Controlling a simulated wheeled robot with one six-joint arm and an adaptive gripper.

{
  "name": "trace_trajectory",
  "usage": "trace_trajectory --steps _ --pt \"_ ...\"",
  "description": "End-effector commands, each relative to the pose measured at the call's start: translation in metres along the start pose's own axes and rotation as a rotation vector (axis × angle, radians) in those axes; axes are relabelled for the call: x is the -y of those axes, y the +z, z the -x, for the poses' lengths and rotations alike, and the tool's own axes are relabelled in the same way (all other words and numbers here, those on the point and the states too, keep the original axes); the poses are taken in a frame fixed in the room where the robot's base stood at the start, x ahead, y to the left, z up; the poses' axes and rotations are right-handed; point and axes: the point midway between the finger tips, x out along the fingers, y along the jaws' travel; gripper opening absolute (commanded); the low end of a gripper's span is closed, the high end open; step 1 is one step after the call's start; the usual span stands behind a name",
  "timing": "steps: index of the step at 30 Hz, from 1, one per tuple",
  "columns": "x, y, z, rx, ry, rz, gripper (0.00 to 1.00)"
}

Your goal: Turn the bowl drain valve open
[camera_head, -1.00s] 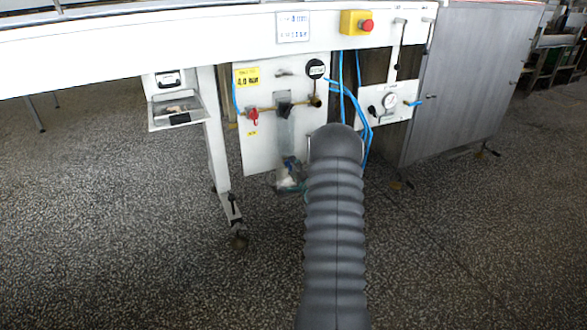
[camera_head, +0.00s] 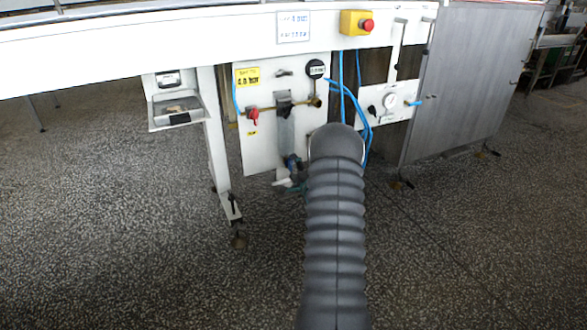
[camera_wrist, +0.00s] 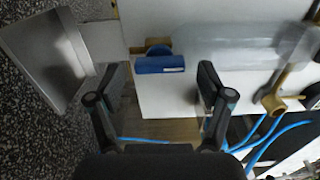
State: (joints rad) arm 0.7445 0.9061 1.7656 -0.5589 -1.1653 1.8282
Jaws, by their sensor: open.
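A blue drain valve handle (camera_wrist: 160,64) sits on a brass fitting at the end of a clear bowl (camera_wrist: 222,42) in the wrist view. In the head view the bowl (camera_head: 286,134) hangs upright on the white panel, with the blue valve (camera_head: 292,163) at its lower end. My gripper (camera_wrist: 160,78) is open and empty. The handle appears between its two fingertips, seemingly a little beyond them; I cannot tell whether they touch. In the head view my arm hides the gripper.
A red handle (camera_head: 253,116) is on the brass pipe left of the bowl. Blue hoses (camera_head: 362,115) hang just right of it. A gauge panel (camera_head: 388,103) and a grey cabinet (camera_head: 460,85) stand further right. A grey metal piece (camera_wrist: 45,57) is left of the gripper.

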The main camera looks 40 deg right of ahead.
Motion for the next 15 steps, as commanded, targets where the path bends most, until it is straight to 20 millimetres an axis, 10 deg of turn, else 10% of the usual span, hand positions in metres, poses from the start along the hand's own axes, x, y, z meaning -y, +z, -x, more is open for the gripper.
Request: trace_trajectory --steps 15 --pt "0.000 -0.001 0.089 -0.003 0.002 -0.002 0.79"
